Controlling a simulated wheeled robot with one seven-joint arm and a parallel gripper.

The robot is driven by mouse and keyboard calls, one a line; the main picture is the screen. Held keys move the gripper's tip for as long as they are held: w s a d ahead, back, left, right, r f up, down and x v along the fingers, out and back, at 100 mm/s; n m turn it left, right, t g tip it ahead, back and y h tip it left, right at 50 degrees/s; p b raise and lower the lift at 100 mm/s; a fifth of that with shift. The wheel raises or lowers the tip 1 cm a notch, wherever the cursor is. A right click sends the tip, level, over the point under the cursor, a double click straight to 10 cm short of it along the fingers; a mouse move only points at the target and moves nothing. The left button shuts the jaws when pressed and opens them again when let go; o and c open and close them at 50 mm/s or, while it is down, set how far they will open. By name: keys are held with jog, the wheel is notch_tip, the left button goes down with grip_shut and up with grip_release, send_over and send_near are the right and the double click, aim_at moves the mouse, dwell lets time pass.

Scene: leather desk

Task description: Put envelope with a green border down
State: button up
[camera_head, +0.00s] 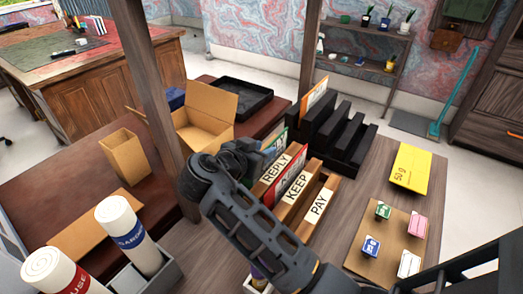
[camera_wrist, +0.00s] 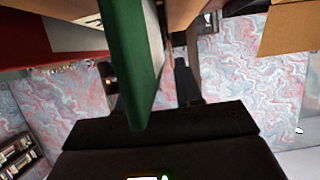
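The green-bordered envelope (camera_wrist: 130,60) fills the upper middle of the wrist view, edge-on, between my gripper's two fingers. In the head view the green-bordered envelope (camera_head: 272,147) shows partly beside my gripper, standing at the REPLY end of the wooden letter sorter (camera_head: 329,186). My gripper (camera_head: 248,157) is at that end of the sorter. In the wrist view the gripper (camera_wrist: 148,85) has its fingers apart, with a visible gap between the envelope and the right finger. My arm hides part of the sorter and the envelope's lower part.
A red-bordered envelope (camera_head: 266,182) stands in the sorter. A black stepped rack (camera_head: 343,140) holds an orange-edged envelope (camera_head: 314,96). An open cardboard box (camera_head: 207,112) and a black tray (camera_head: 240,96) lie left. A yellow envelope (camera_head: 410,168) and stamp board (camera_head: 386,241) lie right.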

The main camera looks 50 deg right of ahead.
jog(key=shift+r, duration=0.15)
jog(key=b+v, duration=0.2)
jog(key=v, duration=1)
